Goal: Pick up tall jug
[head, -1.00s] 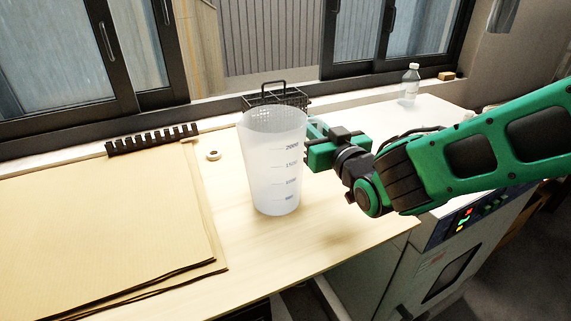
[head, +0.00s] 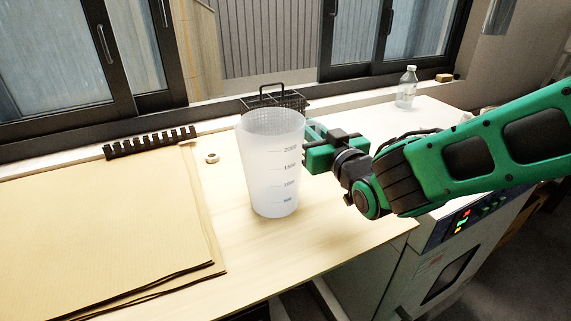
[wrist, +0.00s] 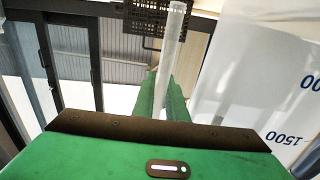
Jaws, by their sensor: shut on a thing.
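The tall jug (head: 268,170) is a frosted, translucent beaker with volume marks. It stands upright on the wooden worktop, and any gap under its base cannot be made out. My gripper (head: 312,130) is at the jug's right side, near its upper part, with its fingertips partly hidden behind the jug. In the wrist view my gripper (wrist: 165,95) is shut on a pale translucent strip, which looks like the jug's handle. The jug's marked wall (wrist: 260,80) fills the right side of that view.
A black wire basket (head: 276,97) stands behind the jug. A clear bottle (head: 407,88) stands on the white oven top at right.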

